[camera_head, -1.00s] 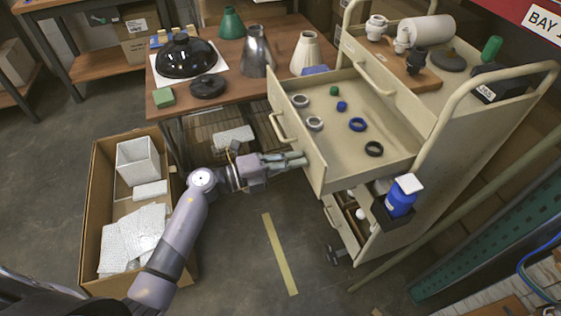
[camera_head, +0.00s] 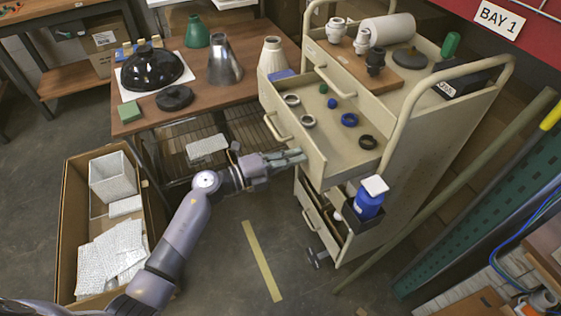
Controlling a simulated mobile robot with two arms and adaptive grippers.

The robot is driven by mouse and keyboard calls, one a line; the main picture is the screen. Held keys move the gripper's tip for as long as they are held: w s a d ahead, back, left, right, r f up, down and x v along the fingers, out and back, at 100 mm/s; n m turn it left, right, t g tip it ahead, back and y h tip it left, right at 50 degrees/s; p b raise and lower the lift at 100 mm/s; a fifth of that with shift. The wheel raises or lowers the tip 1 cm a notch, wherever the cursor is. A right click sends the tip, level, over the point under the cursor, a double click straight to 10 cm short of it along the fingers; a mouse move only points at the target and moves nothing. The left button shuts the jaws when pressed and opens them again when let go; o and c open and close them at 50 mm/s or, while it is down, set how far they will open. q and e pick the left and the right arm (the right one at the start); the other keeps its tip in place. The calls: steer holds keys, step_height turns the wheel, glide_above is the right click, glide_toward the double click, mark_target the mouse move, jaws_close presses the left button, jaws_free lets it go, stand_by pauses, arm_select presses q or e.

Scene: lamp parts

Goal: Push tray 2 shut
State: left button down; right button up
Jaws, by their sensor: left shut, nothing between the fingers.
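The pulled-out cream tray (camera_head: 338,138), second from the top of the cart, stands part-way open; I take it as tray 2, though I read no number on it. It holds several small rings and caps, among them a blue ring (camera_head: 349,119) and a black ring (camera_head: 368,142). My right gripper does not show.
A lower drawer (camera_head: 312,214) is also partly open. A blue bottle (camera_head: 369,198) sits in a holder on the cart's side. The table (camera_head: 205,105) with lamp shades stands left of the tray; a cardboard box (camera_head: 72,208) is on the floor. Floor before the cart is open.

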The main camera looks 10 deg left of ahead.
mark_target(347, 149)
arm_select(q)
steer(key=x, duration=0.5)
steer(key=b+x, duration=0.3)
steer(key=x, duration=0.7)
steer(key=shift+w+d, duration=0.45)
steer(key=shift+d, duration=0.1)
steer(key=shift+r, duration=0.15)
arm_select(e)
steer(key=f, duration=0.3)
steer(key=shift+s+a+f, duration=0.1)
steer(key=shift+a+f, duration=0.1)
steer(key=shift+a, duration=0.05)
arm_select(q)
steer(key=shift+d+r, duration=0.1)
steer(key=shift+r, duration=0.05)
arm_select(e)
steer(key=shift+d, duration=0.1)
